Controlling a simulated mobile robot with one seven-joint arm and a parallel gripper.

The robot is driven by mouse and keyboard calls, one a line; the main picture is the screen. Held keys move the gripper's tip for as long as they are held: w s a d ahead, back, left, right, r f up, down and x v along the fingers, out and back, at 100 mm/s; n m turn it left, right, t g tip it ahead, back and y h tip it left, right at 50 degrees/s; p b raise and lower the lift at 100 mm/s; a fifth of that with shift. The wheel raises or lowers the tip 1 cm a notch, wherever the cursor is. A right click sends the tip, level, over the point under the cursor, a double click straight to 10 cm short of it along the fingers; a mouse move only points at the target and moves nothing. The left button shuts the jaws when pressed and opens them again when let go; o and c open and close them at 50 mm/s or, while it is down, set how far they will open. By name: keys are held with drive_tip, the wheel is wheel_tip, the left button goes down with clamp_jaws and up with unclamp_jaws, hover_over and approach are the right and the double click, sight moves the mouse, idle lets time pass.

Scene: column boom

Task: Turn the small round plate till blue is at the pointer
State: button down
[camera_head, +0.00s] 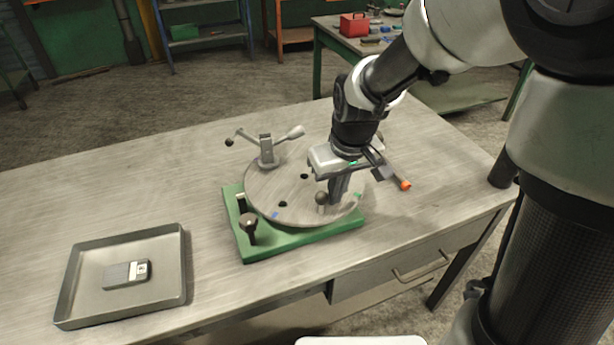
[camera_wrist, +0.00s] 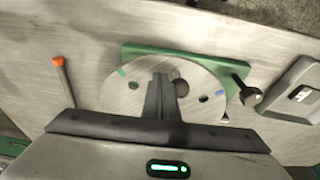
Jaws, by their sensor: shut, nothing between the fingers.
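The small round plate (camera_head: 290,200) lies on a green base (camera_head: 290,241) on the table. Its blue mark (camera_head: 275,214) is at the front left rim, and a green mark (camera_head: 357,196) is at the right rim. The wrist view shows blue (camera_wrist: 219,93) near this pointer (camera_wrist: 225,117). My gripper (camera_head: 336,201) is shut and empty, low over the plate, beside its round knob (camera_head: 321,198). I cannot tell whether the fingers touch the knob (camera_wrist: 181,87).
A black-knobbed post (camera_head: 249,222) stands on the base's left front corner. A clamp with handles (camera_head: 267,150) stands at the plate's back. A grey tray (camera_head: 80,307) with a small block (camera_head: 118,276) is at left. An orange-tipped rod (camera_head: 405,185) is right of my gripper.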

drive_tip(key=shift+s+a, duration=0.35)
drive_tip(key=shift+a, duration=0.2)
drive_tip(key=shift+w+d, duration=0.15)
drive_tip(key=shift+d, duration=0.05)
drive_tip(key=shift+w+d, duration=0.1)
drive_tip(key=shift+d, duration=0.2)
wheel_tip(320, 180, up, 9)
drive_tip(key=p, duration=0.7)
idle(0.4)
